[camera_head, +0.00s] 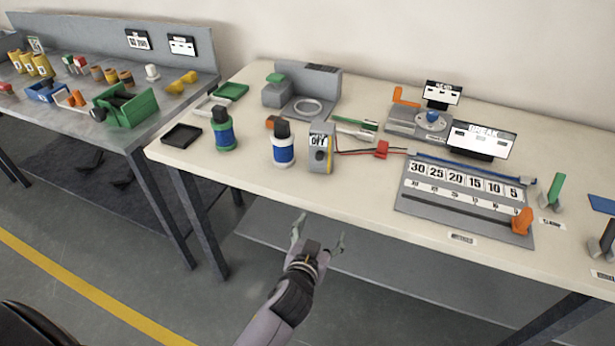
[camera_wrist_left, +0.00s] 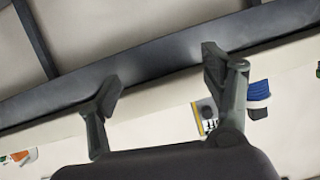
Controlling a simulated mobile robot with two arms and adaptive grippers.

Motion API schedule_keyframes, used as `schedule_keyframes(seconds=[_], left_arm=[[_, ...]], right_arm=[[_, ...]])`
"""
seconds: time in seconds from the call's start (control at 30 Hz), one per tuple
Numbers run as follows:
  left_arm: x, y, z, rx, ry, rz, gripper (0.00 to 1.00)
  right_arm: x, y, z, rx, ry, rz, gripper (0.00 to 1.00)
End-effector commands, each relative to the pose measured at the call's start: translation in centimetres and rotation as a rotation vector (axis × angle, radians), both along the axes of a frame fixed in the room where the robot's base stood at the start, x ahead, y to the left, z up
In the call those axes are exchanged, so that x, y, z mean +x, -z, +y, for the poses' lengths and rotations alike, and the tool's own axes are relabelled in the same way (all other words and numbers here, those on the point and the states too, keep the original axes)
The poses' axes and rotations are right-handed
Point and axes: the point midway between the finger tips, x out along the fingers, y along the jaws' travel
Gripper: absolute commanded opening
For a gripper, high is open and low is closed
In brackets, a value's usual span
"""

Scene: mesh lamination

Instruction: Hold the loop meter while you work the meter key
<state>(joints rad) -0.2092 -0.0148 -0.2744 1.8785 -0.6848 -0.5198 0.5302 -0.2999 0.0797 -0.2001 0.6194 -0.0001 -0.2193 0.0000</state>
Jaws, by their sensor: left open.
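The loop meter (camera_head: 320,150) is a small upright grey box with yellow sides and a display reading OFF. It stands near the front edge of the cream table. Its dark round key (camera_head: 319,155) is on its front face. Red and black leads run from it to a red clip (camera_head: 381,149). My left gripper (camera_head: 319,233) is open and empty, in front of and below the table edge, apart from the meter. In the left wrist view the meter (camera_wrist_left: 205,113) shows beyond the fingers, partly hidden by one. My right gripper is not in view.
A white-and-blue bottle (camera_head: 283,146) stands close left of the meter, with a green-and-blue bottle (camera_head: 223,130) further left. A grey numbered board (camera_head: 465,201) lies to the right. The cream table's front edge (camera_head: 350,201) lies between my left gripper and the meter.

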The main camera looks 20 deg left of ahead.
Motion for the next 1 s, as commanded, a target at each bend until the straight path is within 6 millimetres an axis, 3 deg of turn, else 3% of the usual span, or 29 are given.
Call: schedule_keyframes(seconds=[0.03,0.1,0.2,0.33,0.43,0.57,1.0], left_arm=[[0.3,-3.5,0.3,-0.014,-0.02,-0.061,0.73],[0.5,-7.5,0.8,-0.029,-0.048,-0.133,0.73],[0.2,-12.3,1.6,-0.052,-0.084,-0.22,0.73],[-0.3,-16.3,2.5,-0.073,-0.116,-0.296,0.73],[-0.5,-17.6,2.8,-0.082,-0.128,-0.322,0.73],[0.4,-17.9,3.0,-0.081,-0.13,-0.326,0.73],[8.5,-18.0,4.3,-0.078,-0.129,-0.326,0.73]], right_arm=[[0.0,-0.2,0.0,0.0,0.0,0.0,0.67],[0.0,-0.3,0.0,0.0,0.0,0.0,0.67],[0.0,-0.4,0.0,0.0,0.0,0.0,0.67],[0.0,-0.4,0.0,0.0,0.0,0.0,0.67],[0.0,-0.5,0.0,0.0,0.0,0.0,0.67],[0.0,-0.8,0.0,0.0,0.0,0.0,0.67],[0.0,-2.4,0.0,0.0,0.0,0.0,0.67]])
